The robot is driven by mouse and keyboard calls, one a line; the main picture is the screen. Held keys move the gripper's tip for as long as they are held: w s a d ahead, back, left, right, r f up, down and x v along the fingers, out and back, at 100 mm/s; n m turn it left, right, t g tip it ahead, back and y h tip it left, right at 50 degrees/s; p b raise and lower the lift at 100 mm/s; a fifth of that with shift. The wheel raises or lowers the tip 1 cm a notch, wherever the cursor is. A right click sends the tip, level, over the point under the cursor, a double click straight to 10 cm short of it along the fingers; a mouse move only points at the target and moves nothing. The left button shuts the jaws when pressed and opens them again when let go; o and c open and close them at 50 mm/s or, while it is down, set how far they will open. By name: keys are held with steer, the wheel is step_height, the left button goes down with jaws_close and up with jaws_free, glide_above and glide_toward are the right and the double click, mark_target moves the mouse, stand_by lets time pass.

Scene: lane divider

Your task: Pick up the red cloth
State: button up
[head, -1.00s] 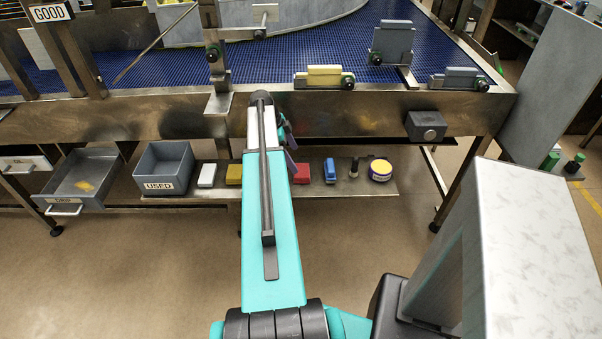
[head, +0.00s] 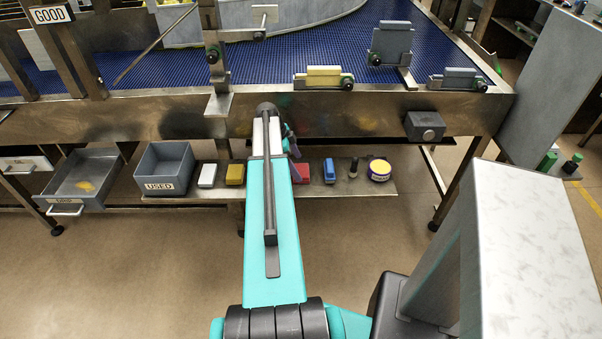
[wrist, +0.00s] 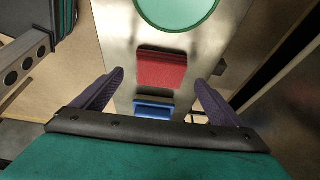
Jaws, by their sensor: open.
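The red cloth (head: 303,172) lies folded on the low shelf under the conveyor, just right of my arm, which partly covers it in the head view. In the wrist view the whole red cloth (wrist: 162,68) shows ahead, between the lines of my two fingers. My gripper (wrist: 160,88) is open and empty, with its fingers wide apart. In the head view my gripper (head: 291,146) is mostly hidden by my arm. I cannot tell its height above the shelf.
A blue block (head: 329,171) lies close beside the cloth; it also shows nearer in the wrist view (wrist: 153,109). A green disc (wrist: 178,8) is beyond the cloth. The conveyor frame (head: 350,120) stands above.

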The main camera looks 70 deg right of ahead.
mark_target(301, 171)
steer(key=shift+p+x, duration=0.4)
steer(key=shift+x, duration=1.25)
steer(key=shift+a, duration=0.1)
steer(key=c, duration=1.1)
steer(key=shift+c, duration=0.2)
step_height(301, 171, up, 10)
steer(key=b, duration=0.2)
